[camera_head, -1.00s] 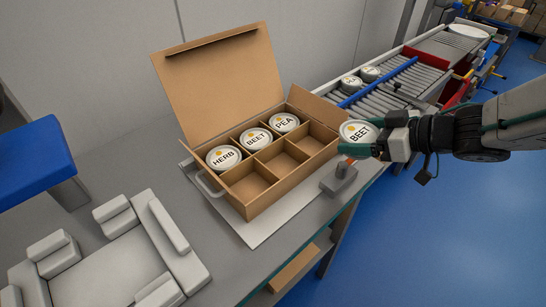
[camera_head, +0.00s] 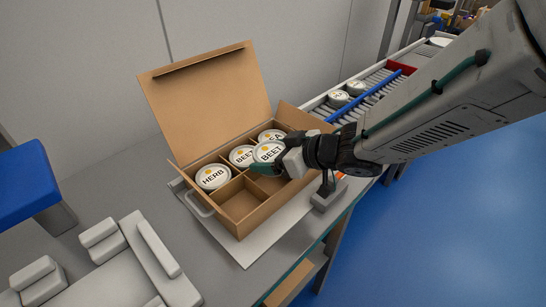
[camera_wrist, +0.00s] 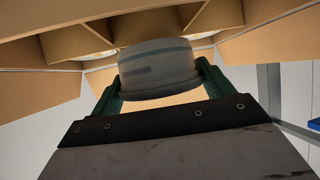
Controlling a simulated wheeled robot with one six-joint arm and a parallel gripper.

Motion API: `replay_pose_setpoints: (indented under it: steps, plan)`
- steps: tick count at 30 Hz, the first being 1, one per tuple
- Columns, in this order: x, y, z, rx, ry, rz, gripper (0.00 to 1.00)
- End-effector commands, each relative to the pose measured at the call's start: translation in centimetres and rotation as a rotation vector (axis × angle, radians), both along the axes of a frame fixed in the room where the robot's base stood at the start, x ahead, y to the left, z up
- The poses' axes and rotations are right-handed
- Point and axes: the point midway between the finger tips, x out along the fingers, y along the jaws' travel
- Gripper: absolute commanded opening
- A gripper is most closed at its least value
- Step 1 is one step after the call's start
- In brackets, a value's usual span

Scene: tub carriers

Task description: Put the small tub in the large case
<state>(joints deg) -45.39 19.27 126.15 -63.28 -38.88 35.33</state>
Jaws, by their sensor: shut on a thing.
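My gripper (camera_head: 268,163) is shut on a small tub (camera_head: 268,150) with a white lid reading BEET. It holds the tub over the right part of the large cardboard case (camera_head: 245,228), whose lid stands open at the back. In the wrist view the tub (camera_wrist: 157,68) sits between the green fingers, with the case's dividers (camera_wrist: 75,42) beyond it. In the back row of the case are a HERB tub (camera_head: 212,177), a BEET tub (camera_head: 241,155) and a partly hidden tub (camera_head: 271,135) at the right. The front-left compartment is empty; my gripper covers the front-right.
A conveyor (camera_head: 372,88) with two more tubs (camera_head: 338,98) and a blue rail runs behind on the right. A grey device (camera_head: 328,195) stands right of the case. A white moulded tray (camera_head: 110,272) and a blue block (camera_head: 35,185) are at left.

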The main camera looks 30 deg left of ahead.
Motion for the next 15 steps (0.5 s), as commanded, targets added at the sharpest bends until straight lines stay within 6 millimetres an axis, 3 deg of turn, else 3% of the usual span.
replay_pose_setpoints:
  steps: [3,15]
  plan:
    - [0.03,-0.01,-1.02,0.001,0.000,0.000,0.52]
    - [0.04,-0.06,-1.50,0.001,0.000,0.000,0.52]
